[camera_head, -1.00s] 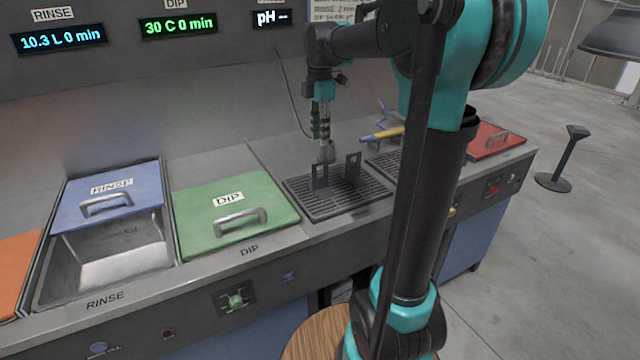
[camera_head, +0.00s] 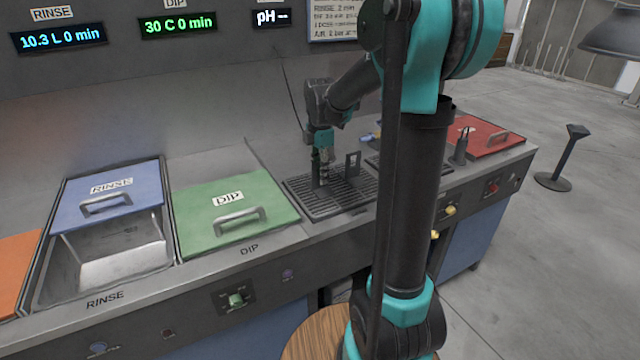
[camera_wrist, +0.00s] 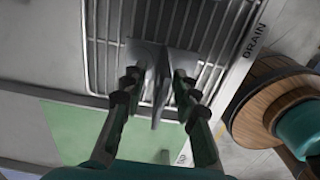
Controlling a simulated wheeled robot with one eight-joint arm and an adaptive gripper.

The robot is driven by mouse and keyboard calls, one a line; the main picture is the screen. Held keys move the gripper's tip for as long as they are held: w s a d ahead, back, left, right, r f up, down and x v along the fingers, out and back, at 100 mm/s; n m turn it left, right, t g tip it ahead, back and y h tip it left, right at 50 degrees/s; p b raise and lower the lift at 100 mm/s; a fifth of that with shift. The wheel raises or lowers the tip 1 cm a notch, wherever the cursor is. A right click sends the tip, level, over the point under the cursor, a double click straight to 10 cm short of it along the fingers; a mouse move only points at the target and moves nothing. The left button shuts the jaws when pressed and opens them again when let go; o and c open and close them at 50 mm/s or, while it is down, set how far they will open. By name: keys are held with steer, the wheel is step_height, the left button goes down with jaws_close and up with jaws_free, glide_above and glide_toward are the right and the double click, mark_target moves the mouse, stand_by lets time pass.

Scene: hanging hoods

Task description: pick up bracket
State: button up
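The dark grey bracket (camera_head: 349,174) stands on the drain rack (camera_head: 300,196), with one upright slotted plate showing right of my gripper (camera_head: 321,183). My gripper points down over the bracket's left part and hides much of it. In the wrist view, an upright plate of the bracket (camera_wrist: 157,100) stands between the two fingers of my gripper (camera_wrist: 157,80), with a gap seen on each side. The bracket's flat base shows beyond the fingertips, over the rack wires. My gripper is open; I cannot tell whether a finger touches the plate.
The green DIP lid (camera_head: 230,190) lies left of the rack. The open RINSE tank (camera_head: 115,255) is farther left, with its blue lid behind. A red lid (camera_head: 475,138) and a dark upright object (camera_head: 460,150) are right. A round wooden stool (camera_head: 310,335) stands in front.

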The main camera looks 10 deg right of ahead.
steer(key=shift+f, duration=0.2)
jaws_close()
stand_by(0.5)
